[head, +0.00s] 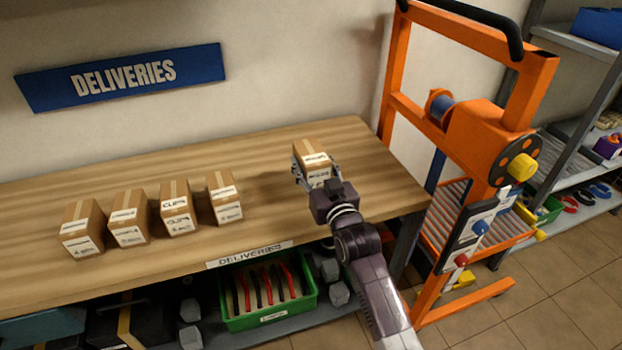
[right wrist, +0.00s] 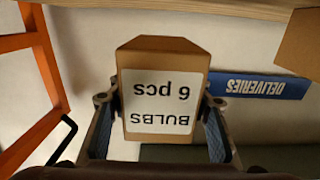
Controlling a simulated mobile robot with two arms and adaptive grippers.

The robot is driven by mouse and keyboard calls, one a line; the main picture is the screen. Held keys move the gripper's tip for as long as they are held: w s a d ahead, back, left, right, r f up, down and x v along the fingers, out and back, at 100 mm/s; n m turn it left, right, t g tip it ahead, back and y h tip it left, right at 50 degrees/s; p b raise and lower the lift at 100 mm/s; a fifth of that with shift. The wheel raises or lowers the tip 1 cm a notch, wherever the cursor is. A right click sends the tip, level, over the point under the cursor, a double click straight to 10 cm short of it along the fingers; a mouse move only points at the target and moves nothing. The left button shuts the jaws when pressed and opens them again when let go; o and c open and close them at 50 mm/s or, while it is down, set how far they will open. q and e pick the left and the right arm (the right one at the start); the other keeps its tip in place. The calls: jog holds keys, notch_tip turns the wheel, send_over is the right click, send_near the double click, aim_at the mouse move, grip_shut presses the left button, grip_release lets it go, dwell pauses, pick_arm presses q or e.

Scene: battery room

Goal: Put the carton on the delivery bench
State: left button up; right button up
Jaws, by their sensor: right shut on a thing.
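The carton (head: 311,158) is a small brown box with a white label, over the right part of the wooden delivery bench (head: 370,165). In the right wrist view, which is upside down, the carton (right wrist: 163,90) reads "BULBS 6 pcs". My right gripper (head: 318,176) is shut on it, with a finger on each side (right wrist: 160,105). Wall shows between the carton and the wooden edge in the wrist view, so it appears held a little above the bench. My left gripper is not in view.
Several similar cartons (head: 175,205) stand in a row on the bench's left half. A blue "DELIVERIES" sign (head: 124,77) hangs on the wall. A green crate (head: 268,320) sits below the bench. An orange lift frame (head: 397,60) stands close to the bench's right end.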

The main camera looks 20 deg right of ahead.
jog(key=shift+f, duration=2.45)
jog(key=o, duration=1.5)
jog(key=shift+f, duration=0.2)
jog(key=shift+s, duration=0.1)
jog(key=s, duration=0.6)
jog(key=s+b, duration=0.1)
jog(key=s, duration=0.5)
jog(key=shift+d+r, duration=0.1)
jog(key=shift+d, duration=0.1)
jog(key=shift+w, duration=0.1)
